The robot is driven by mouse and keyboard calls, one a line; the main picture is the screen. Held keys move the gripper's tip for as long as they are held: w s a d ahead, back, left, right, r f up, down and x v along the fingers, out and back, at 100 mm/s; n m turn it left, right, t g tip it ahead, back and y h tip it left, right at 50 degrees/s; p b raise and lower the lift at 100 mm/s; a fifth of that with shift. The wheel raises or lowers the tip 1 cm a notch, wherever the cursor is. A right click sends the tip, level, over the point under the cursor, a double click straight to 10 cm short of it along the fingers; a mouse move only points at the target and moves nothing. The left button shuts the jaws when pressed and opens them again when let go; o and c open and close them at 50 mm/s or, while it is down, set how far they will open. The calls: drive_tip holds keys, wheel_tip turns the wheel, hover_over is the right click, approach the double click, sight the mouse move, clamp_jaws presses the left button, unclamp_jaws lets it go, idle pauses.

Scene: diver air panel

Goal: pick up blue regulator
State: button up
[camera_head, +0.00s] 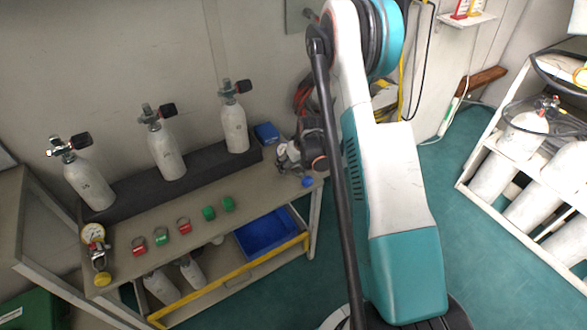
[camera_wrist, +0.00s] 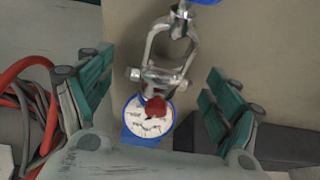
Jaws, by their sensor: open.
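The blue regulator (camera_wrist: 148,118) has a round white gauge with a blue rim and a red part over its face. Its metal yoke extends up the wrist view to a blue knob at the top edge. In the head view its blue knob (camera_head: 307,181) shows at the bench's right end, with the rest partly hidden by my gripper (camera_head: 313,150). My gripper, also in the wrist view (camera_wrist: 158,75), is open, with green-padded fingers on either side of the regulator. I see no clear contact.
The bench (camera_head: 140,215) carries several upright cylinders (camera_head: 165,150) in a dark rack.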

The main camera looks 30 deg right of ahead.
drive_tip(key=shift+r, duration=0.1)
drive_tip(key=c, duration=1.7)
drive_tip(key=shift+o, duration=0.2)
wheel_tip(320, 180, up, 20)
drive_tip(key=p, duration=0.7)
